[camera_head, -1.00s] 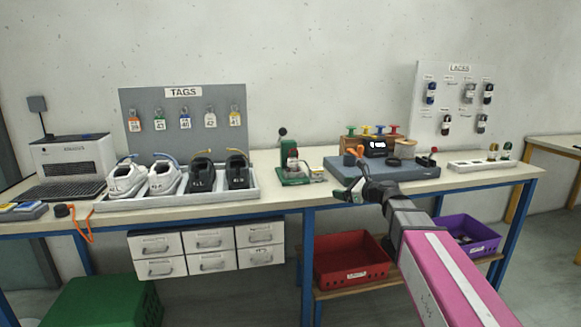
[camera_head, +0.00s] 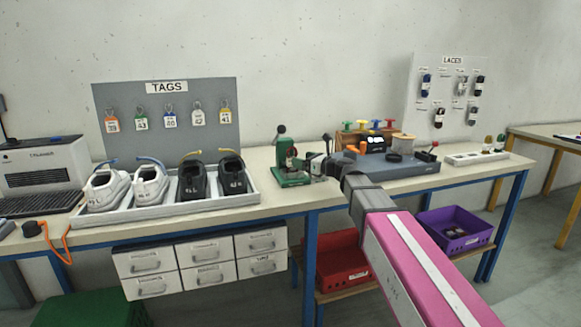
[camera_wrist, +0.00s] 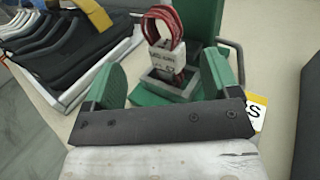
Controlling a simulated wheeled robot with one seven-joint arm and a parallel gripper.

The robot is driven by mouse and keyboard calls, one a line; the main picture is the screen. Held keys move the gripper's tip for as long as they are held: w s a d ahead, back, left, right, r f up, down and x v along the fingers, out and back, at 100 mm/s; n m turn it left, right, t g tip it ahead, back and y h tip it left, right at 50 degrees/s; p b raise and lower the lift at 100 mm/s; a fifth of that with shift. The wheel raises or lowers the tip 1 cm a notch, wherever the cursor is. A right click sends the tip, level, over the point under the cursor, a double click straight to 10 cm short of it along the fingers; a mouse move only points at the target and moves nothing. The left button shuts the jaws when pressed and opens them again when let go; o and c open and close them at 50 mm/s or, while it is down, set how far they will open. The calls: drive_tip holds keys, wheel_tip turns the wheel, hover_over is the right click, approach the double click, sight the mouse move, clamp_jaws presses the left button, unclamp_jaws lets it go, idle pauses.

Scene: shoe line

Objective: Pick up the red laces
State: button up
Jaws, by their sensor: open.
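The red laces (camera_wrist: 165,27) show in the wrist view as an upright looped bundle with a white printed band. They stand in a small grey holder (camera_wrist: 166,86) on a green press-like fixture (camera_wrist: 205,35). In the head view the laces (camera_head: 291,153) are a small red and white spot on the green fixture (camera_head: 289,179). My gripper (camera_wrist: 158,78) is open and empty, with its green pads on either side of the holder in the picture, nearer the camera than the laces. In the head view my gripper (camera_head: 322,163) is just right of the fixture.
A tray of shoes (camera_head: 170,205) stands left of the fixture. A blue-grey platform (camera_head: 400,168) with colored-knob stamps stands to the right. A TAGS board (camera_head: 168,120) and LACES board (camera_head: 450,98) are behind. A white yellow-edged card (camera_wrist: 257,112) lies beside the fixture.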

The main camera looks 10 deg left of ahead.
drive_tip(key=x, duration=0.7)
drive_tip(key=shift+w, duration=0.3)
drive_tip(key=c, duration=1)
drive_tip(key=shift+c, duration=0.2)
